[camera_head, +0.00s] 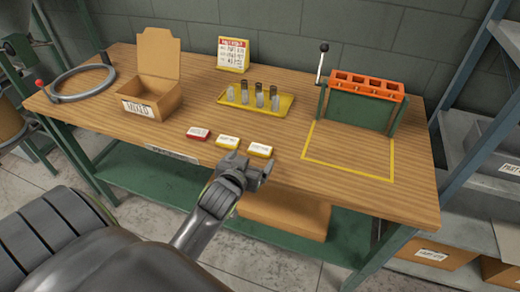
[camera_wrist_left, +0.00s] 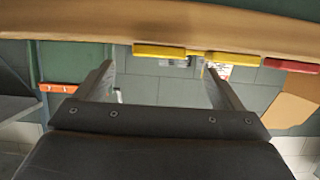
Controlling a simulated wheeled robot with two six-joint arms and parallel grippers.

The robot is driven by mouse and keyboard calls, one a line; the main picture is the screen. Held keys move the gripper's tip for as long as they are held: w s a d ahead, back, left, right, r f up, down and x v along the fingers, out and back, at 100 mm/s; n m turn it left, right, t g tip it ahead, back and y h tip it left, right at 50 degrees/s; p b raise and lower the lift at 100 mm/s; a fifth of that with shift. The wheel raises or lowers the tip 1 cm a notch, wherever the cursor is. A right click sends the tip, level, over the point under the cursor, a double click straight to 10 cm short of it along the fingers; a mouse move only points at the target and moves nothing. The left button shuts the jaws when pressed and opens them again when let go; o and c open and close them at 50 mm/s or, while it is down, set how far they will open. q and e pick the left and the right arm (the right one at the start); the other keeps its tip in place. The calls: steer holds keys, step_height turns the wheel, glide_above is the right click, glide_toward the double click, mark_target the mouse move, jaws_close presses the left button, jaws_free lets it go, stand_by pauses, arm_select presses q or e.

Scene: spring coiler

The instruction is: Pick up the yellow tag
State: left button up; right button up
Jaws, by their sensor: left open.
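Two yellow tags with white labels lie near the front edge of the wooden table: a right one (camera_head: 260,150) and a left one (camera_head: 227,141). A red tag (camera_head: 198,133) lies left of them. My left gripper (camera_head: 258,164) is open and empty, just in front of the right yellow tag at the table's front edge. In the left wrist view, which looks upside down, the right yellow tag (camera_wrist_left: 160,51) shows edge-on between the open fingers (camera_wrist_left: 157,66). The other yellow tag (camera_wrist_left: 232,58) and the red tag (camera_wrist_left: 292,66) are to its right. My right gripper is not in view.
An open cardboard box (camera_head: 150,100), a grey ring (camera_head: 83,82), a yellow tray (camera_head: 235,103) with several small cylinders and a sign (camera_head: 233,54) stand farther back. A green stand with an orange rack (camera_head: 366,86) is behind a yellow-taped outline. Shelving (camera_head: 480,120) is at right.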

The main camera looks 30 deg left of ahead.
mark_target(260, 149)
arm_select(q)
steer(key=shift+p+x, duration=0.4)
steer(key=shift+x, duration=2.3)
steer(key=shift+r, duration=0.15)
steer(key=c, duration=1.1)
steer(key=shift+o, duration=0.2)
